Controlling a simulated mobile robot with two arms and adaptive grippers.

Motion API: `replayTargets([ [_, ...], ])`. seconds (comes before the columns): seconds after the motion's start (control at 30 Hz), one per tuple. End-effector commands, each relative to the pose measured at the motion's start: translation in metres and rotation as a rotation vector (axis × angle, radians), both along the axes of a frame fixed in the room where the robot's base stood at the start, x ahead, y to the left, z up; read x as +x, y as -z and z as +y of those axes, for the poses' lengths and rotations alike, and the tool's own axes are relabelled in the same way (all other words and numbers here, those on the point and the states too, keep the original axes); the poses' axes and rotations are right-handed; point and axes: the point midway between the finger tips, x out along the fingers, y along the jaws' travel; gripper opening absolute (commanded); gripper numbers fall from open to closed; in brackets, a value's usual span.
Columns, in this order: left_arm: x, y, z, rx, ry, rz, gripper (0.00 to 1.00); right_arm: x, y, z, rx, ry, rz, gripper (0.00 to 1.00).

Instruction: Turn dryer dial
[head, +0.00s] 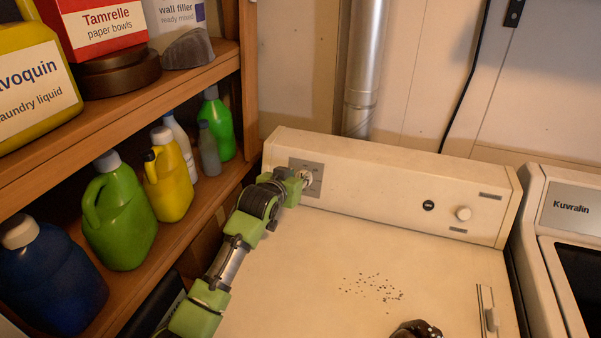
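The cream dryer (300,270) has a raised control panel along its back. The dial (307,177) is on a grey plate (315,188) at the panel's left end, and only part of it shows. My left gripper (300,180) is right at the dial, its arm reaching up from the bottom left. The wrist hides most of its fingers, so I cannot tell whether they are closed on the dial or only beside it. A small round knob (463,213) and a dark button (428,205) are at the panel's right.
A wooden shelf with bottles (120,215) and boxes (105,25) stands close on the left of my arm. A silver duct (364,70) rises behind the panel. Another machine (570,210) is at right. Dark specks (372,288) and a dark object (417,329) show over the dryer top.

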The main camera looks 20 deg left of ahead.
Motion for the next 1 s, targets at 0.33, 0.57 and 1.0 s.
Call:
replayTargets([
  [0.33,0.025,0.01,-0.001,0.0,0.0,0.0,0.28,0.001,-0.004,-0.003,-0.003,-0.001,-0.001,0.0],
  [0.57,0.027,0.011,-0.001,0.001,0.0,-0.001,0.28,0.001,-0.004,-0.003,-0.003,-0.001,-0.001,0.0],
  [1.0,0.026,0.011,-0.001,0.002,0.001,0.0,0.0,0.001,-0.004,-0.003,-0.003,-0.002,-0.001,0.0],
])
